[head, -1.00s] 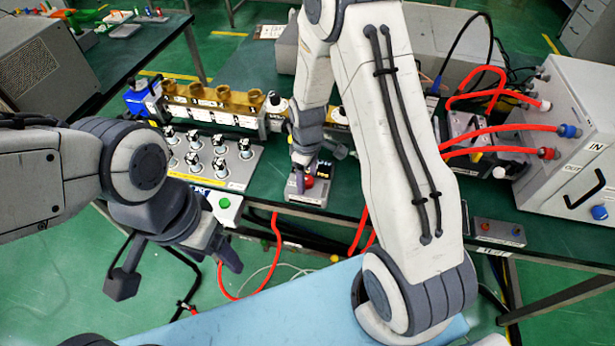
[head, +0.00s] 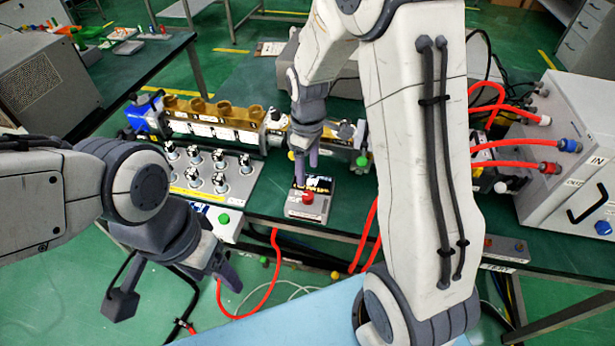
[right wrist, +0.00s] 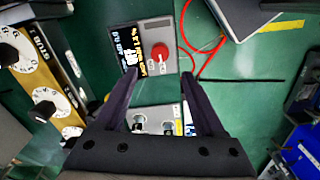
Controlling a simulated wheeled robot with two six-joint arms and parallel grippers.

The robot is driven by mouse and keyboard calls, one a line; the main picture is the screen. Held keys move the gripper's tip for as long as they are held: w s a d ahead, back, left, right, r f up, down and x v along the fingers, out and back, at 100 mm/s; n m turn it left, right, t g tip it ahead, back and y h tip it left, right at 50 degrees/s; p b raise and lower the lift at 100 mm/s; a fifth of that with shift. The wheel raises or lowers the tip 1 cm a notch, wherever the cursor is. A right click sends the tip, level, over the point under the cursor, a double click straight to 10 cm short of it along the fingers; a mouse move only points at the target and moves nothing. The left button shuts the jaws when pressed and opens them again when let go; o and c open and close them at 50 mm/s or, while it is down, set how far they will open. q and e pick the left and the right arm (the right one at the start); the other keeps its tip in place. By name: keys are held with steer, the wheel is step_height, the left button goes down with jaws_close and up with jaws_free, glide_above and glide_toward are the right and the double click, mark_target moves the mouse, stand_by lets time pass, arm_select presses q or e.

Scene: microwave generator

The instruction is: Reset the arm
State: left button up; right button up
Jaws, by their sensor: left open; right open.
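My right gripper (head: 306,168) is open and empty above a small grey box (head: 322,210) with a red button (head: 308,198) and a dark display. In the right wrist view the two fingers (right wrist: 160,88) stand apart. The box (right wrist: 140,22) with the red button (right wrist: 160,52) and lit display lies just beyond the fingertips, apart from them. My left gripper (head: 178,290) is open and empty, hanging low at the left in front of the table edge.
A panel of several black-and-white knobs (head: 215,175) and a brass manifold (head: 215,112) stand left of the box. A grey cabinet (head: 545,205) with red hoses (head: 505,142) stands at the right.

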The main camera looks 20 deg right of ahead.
steer(key=shift+r, duration=0.15)
stand_by(0.3)
steer(key=s+a+r, duration=0.7)
steer(key=s+a, duration=0.4)
steer(key=s+a+r+m+y, duration=0.1)
steer(key=s+a+r, duration=0.1)
steer(key=s, duration=1)
steer(key=shift+s+a+r, duration=0.15)
steer(key=shift+a+r, duration=0.05)
steer(key=shift+a, duration=0.25)
